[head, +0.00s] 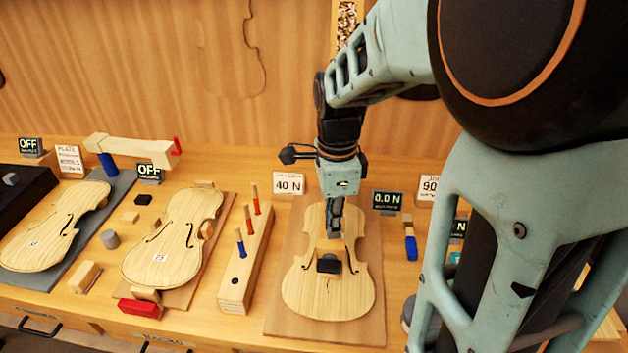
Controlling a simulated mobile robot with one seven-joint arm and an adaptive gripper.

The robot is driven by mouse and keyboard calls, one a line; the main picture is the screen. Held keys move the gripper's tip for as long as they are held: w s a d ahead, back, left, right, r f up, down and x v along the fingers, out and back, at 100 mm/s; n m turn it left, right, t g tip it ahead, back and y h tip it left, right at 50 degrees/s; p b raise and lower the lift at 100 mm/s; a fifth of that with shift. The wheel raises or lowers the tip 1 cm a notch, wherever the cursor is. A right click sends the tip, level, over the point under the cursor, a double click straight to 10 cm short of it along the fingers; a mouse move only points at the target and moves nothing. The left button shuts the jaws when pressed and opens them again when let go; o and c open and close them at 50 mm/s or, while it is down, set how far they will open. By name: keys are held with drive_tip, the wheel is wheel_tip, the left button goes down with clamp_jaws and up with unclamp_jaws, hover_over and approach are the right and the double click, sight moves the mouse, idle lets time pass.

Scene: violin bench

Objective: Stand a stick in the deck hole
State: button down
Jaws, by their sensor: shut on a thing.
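My gripper (335,224) points down over the upper half of a pale violin plate (330,297) on a wooden board. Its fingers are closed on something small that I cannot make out. A black block (329,265) sits on the plate just below the fingers. Whether it touches them is unclear, and I cannot make out a hole in the deck there. A dark empty hole shows at the rack's near end.
Two more violin plates (172,250) lie to the left, with small wooden blocks between them. A red clamp part (139,307) is at the bench front. A "40 N" card (289,184) and a "0.0 N" display (387,201) stand behind. My arm hides much of the right side.

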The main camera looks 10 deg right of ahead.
drive_tip(key=shift+f, duration=0.4)
drive_tip(key=c, duration=2)
unclamp_jaws()
drive_tip(key=shift+o, duration=0.2)
drive_tip(key=shift+r, duration=0.1)
wheel_tip(320, 180, up, 12)
drive_tip(key=shift+f, duration=0.1)
